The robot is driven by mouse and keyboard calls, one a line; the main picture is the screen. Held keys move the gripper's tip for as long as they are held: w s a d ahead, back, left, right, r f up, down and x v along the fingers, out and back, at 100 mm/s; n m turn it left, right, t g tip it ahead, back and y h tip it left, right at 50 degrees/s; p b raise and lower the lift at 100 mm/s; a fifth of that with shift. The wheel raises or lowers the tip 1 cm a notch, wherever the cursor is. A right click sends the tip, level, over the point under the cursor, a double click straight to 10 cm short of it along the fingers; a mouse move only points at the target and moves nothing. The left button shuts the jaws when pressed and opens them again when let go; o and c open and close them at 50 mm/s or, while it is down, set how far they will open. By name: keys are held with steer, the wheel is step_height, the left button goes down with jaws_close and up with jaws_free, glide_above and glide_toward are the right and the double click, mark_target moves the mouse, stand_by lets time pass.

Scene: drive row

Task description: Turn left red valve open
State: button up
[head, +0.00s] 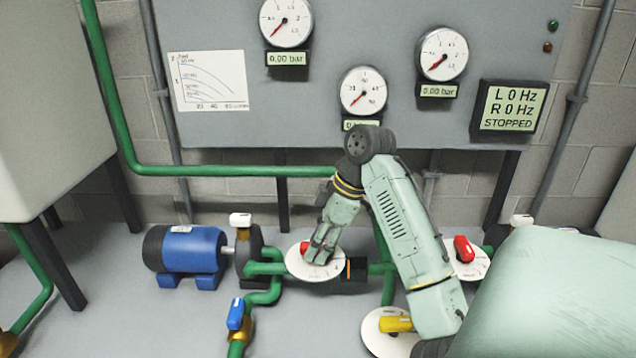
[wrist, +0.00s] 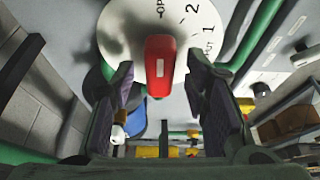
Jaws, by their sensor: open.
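The left red valve handle (wrist: 160,66) sits on a round white dial plate (wrist: 195,25) marked with numbers in the wrist view. In the head view only a bit of the red handle (head: 305,248) shows beside my gripper, on its white dial (head: 322,270). My gripper (wrist: 163,110) is open, with one finger on each side of the handle and gaps visible between. In the head view my gripper (head: 320,252) is over the dial and hides most of the handle. Whether a finger touches the handle cannot be told.
Another red valve (head: 464,249) stands to the right, behind my arm. A yellow valve (head: 396,324) is at the front, and a blue valve (head: 236,314) at the lower left. A blue motor (head: 185,250) is at left. The display (head: 510,108) reads L 0 Hz, R 0 Hz, STOPPED.

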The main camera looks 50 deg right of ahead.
steer(key=shift+r, duration=0.1)
steer(key=v, duration=1.1)
steer(key=shift+s+r, duration=0.2)
steer(key=shift+r, duration=0.15)
steer(key=shift+d, duration=0.15)
